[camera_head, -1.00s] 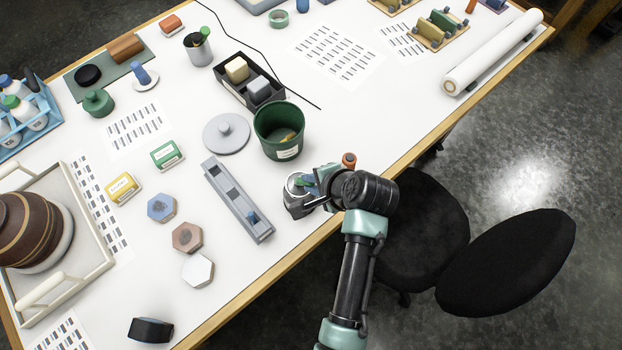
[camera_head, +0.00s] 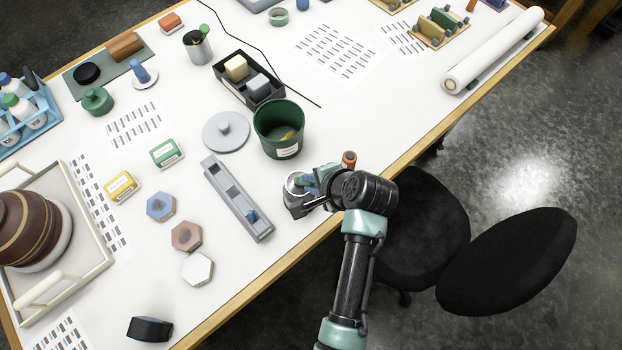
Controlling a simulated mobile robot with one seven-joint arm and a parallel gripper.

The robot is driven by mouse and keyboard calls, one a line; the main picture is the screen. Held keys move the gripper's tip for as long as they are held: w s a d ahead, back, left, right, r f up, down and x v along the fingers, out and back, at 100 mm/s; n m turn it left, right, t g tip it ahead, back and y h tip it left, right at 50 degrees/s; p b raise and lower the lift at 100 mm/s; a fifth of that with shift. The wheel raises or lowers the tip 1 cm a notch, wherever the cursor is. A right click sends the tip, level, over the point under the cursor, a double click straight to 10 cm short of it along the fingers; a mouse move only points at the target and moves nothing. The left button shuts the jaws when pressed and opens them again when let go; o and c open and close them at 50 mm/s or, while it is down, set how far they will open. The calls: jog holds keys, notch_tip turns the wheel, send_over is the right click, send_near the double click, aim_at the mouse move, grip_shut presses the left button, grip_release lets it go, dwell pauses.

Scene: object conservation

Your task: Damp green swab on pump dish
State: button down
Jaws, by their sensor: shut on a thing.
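The pump dish (camera_head: 291,185) appears as a small round metallic dish near the front table edge, right of the long grey rail. My gripper (camera_head: 309,193) is at its right side, low over the dish. A small green-blue piece (camera_head: 309,181) shows at the jaws over the dish; it appears to be the green swab, and my gripper is shut on it. Much of the piece and the right part of the dish are hidden by my gripper. I cannot tell whether the swab touches the dish.
A dark green bin (camera_head: 279,130) stands just behind the dish. The grey rail (camera_head: 237,197) lies to the left. An orange-topped item (camera_head: 349,159) stands close behind my wrist. Hexagonal blocks (camera_head: 186,236) lie further left. A black chair (camera_head: 420,235) stands beyond the table edge.

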jog(key=shift+r+p, duration=0.95)
jog(key=shift+r, duration=2.55)
